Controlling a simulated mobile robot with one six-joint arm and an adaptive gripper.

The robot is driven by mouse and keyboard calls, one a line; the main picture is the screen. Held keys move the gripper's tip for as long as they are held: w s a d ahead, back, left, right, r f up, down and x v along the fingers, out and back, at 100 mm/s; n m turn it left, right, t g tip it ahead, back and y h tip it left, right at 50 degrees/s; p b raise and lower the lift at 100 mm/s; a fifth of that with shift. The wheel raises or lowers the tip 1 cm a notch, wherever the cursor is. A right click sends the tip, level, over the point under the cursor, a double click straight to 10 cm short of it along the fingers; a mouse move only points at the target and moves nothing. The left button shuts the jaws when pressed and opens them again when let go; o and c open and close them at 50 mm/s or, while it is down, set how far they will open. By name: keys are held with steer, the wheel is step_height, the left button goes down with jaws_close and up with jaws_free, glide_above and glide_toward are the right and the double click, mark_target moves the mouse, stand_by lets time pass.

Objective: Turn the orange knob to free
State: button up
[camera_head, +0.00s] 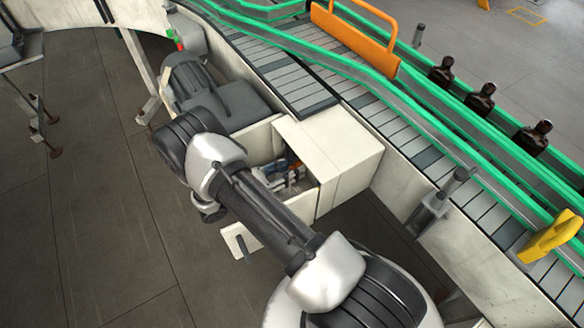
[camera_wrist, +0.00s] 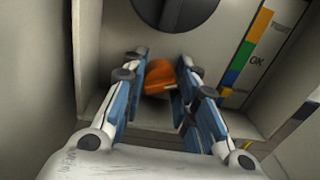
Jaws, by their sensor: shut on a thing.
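The orange knob (camera_wrist: 159,77) sits on a pale panel in the wrist view, between the two fingers of my gripper (camera_wrist: 160,88). My gripper is shut on the knob, with a blue-padded finger on either side of it. Part of the knob is hidden by the fingers, and its exact turn angle is hard to tell. In the head view my arm reaches into an open white cabinet (camera_head: 340,160), and the knob is hidden there.
A large dark round dial (camera_wrist: 176,12) is above the knob. Cabinet walls stand close on both sides. In the head view a conveyor (camera_head: 420,160) with green rails runs behind the cabinet, carrying dark bottles (camera_head: 481,100). A grey motor (camera_head: 190,80) stands at the left.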

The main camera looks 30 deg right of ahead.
steer(key=shift+m+b, duration=0.5)
steer(key=shift+m, duration=2.1)
steer(key=o, duration=1.1)
steer(key=shift+a, duration=0.1)
steer(key=a, duration=1.1)
steer(key=shift+a+r, duration=0.15)
steer(key=shift+a, duration=0.25)
